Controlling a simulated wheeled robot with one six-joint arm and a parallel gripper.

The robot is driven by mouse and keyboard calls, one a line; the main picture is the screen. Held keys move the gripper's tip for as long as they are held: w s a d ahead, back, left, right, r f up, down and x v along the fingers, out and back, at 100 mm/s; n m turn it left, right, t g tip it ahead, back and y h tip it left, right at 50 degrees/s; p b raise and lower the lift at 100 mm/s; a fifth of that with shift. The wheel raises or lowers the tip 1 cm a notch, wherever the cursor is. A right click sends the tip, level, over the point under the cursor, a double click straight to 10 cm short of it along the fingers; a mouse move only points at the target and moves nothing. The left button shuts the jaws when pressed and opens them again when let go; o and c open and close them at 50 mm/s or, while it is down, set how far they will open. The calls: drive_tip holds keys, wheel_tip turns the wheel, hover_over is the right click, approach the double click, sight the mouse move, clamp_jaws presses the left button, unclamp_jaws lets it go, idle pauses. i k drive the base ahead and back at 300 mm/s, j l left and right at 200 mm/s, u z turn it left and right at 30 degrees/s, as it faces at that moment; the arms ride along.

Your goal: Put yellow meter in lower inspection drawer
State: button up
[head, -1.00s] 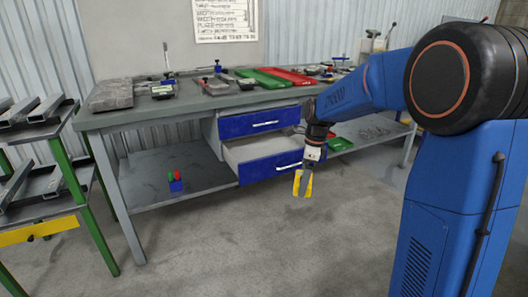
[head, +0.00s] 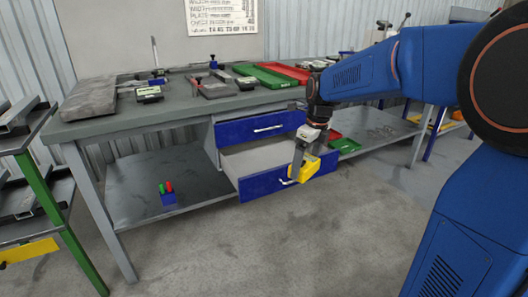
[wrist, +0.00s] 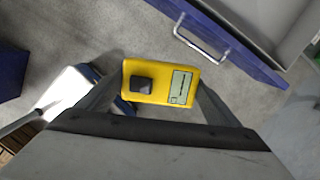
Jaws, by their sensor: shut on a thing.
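The yellow meter (wrist: 160,82) is between my gripper's fingers in the wrist view, with its grey display and dark knob facing the camera. In the head view my gripper (head: 298,172) is shut on the yellow meter (head: 304,171), in front of the lower drawer's face. The lower inspection drawer (head: 262,188) is pulled open, with a blue front and a pale interior. Its front and handle (wrist: 203,42) show at the upper right of the wrist view. The meter is outside the drawer.
The workbench top (head: 190,113) carries dark meters, a grey plate and red and green trays. A lower shelf (head: 130,180) holds a small blue holder (head: 168,197) with red and green items. A green-legged rack (head: 50,200) stands at left. Floor in front is clear.

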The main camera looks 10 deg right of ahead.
sight(278, 163)
drive_tip(key=i, duration=0.9)
